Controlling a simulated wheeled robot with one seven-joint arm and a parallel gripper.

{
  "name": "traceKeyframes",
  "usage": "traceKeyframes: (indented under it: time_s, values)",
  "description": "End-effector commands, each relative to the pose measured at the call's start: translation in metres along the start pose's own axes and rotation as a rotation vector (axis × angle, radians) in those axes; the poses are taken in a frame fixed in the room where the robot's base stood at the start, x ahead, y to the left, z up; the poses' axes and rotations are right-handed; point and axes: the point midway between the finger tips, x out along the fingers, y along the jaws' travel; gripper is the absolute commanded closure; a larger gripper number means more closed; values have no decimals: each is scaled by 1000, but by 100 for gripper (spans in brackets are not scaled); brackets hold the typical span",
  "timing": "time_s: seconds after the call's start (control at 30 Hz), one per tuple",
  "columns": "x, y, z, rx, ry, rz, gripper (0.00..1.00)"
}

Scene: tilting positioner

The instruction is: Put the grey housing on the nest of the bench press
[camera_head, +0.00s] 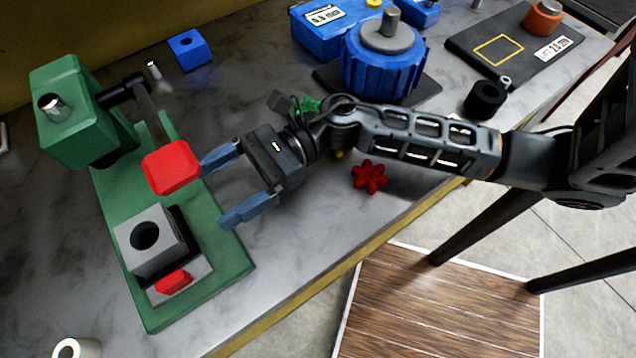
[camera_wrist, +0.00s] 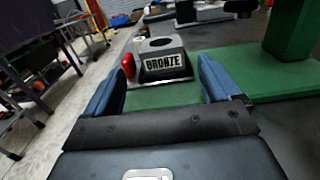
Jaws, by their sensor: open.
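The grey housing (camera_head: 146,237) is a block with a round hole in its top. It sits on the nest (camera_head: 190,282) of the green bench press (camera_head: 72,115), at the front of the press base. In the wrist view the housing (camera_wrist: 160,46) stands upright above a face labelled BRONZE (camera_wrist: 165,63). Whether it is fully seated cannot be told. My gripper (camera_head: 218,187) is open and empty, to the right of the housing and apart from it. In the wrist view its fingers (camera_wrist: 160,80) stand wide, with the housing beyond them.
The press lever's red handle end (camera_head: 172,167) is close to my upper finger. A red part (camera_head: 174,280) is at the nest's front. A red gear (camera_head: 369,176), blue block (camera_head: 189,49), blue round fixture (camera_head: 382,62) and black ring (camera_head: 485,98) stand on the bench.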

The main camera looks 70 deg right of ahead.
Motion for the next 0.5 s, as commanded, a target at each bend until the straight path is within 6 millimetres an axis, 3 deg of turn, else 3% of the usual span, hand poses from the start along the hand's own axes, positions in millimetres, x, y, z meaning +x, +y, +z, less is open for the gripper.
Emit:
traceKeyframes:
  time_s: [0.17,0.27,0.5]
  values:
    - [-10,6,4,112,-22,-30,10]
    - [-29,19,14,370,-82,-93,10]
    - [-91,66,36,1453,-443,-325,10]
